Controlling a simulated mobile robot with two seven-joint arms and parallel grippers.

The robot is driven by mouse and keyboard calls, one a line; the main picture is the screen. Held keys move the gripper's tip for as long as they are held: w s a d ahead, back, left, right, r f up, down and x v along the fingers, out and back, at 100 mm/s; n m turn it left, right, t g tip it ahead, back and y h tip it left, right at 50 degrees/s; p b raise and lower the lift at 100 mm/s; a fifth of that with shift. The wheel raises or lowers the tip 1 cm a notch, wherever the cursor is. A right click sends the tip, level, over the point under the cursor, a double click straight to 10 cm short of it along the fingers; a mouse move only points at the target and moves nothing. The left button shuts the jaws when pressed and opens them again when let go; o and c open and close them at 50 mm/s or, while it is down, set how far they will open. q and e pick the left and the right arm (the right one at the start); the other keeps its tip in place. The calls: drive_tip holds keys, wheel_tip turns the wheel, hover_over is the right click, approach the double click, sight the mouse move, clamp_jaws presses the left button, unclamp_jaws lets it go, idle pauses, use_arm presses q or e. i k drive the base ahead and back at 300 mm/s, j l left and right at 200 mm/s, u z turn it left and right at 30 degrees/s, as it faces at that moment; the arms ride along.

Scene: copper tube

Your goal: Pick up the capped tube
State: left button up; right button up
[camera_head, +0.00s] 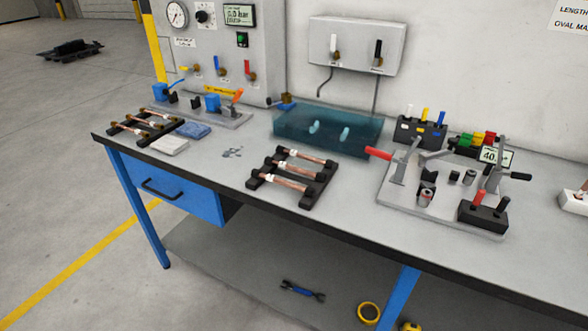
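A black rack (318,190) near the middle of the bench holds three copper tubes: the back one (308,156), the middle one (298,170) and the front one (287,183). They lie side by side with pale bands near their left ends. A second black rack (118,124) at the left end holds more copper tubes (148,122) with brownish ends. The tubes are too small for me to tell which one is capped. Neither of my grippers is in view.
A clear blue tank (290,132) stands behind the middle rack. A fixture plate (395,205) with a red-handled lever is to its right. Grey and blue cloths (168,146) lie to its left. The bench's front strip (370,235) is clear.

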sight(294, 169)
drive_tip(key=j+z, duration=0.1)
drive_tip(key=z, duration=0.15)
drive_tip(key=i+j+z, duration=0.1)
drive_tip(key=z, duration=0.15)
drive_tip(key=i+j+z, duration=0.2)
drive_tip(key=j, duration=0.25)
drive_tip(key=j+z, duration=0.25)
drive_tip(key=j, duration=0.15)
drive_tip(key=j+z, duration=0.2)
drive_tip(key=j, duration=1.6)
